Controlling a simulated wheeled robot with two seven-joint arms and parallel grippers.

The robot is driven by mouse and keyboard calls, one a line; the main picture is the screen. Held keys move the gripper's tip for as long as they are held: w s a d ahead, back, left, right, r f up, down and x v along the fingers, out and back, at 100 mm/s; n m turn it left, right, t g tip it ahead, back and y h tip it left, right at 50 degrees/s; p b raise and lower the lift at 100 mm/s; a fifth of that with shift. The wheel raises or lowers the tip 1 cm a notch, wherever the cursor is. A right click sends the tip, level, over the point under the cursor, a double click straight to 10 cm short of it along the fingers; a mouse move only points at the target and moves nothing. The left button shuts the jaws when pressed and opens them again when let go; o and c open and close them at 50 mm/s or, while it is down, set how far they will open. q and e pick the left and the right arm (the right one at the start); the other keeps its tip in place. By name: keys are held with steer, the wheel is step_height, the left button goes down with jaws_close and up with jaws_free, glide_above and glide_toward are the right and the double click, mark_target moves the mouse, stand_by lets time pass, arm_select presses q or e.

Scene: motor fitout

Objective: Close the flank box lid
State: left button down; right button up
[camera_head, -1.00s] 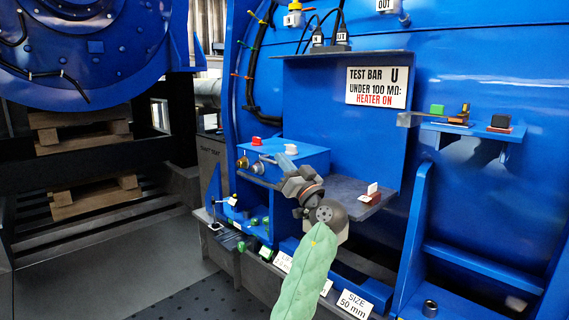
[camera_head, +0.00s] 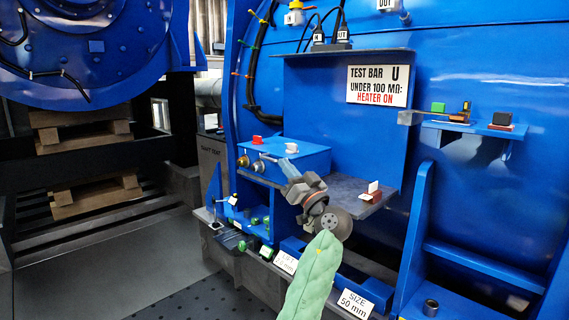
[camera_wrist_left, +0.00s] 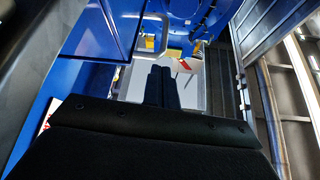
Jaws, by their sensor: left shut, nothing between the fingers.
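A blue box (camera_head: 300,158) with a red knob and a pale knob on top stands beside the grey shelf in the head view. I cannot tell surely whether it is the flank box, and no raised lid shows clearly. Contact cannot be told.
A grey shelf (camera_head: 345,190) with a small red and white block lies right of the gripper. A blue upright bracket (camera_head: 415,235) stands further right. Small green-topped parts (camera_head: 255,222) sit below the box. The floor (camera_head: 110,255) at left is clear.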

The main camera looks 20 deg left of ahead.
arm_select(q)
steer(key=s+d+p, duration=0.1)
steer(key=s+d, duration=0.4)
steer(key=d, duration=0.5)
steer(key=shift+d+r+p, duration=0.15)
steer(key=shift+d+p, duration=0.2)
steer(key=shift+s, duration=0.1)
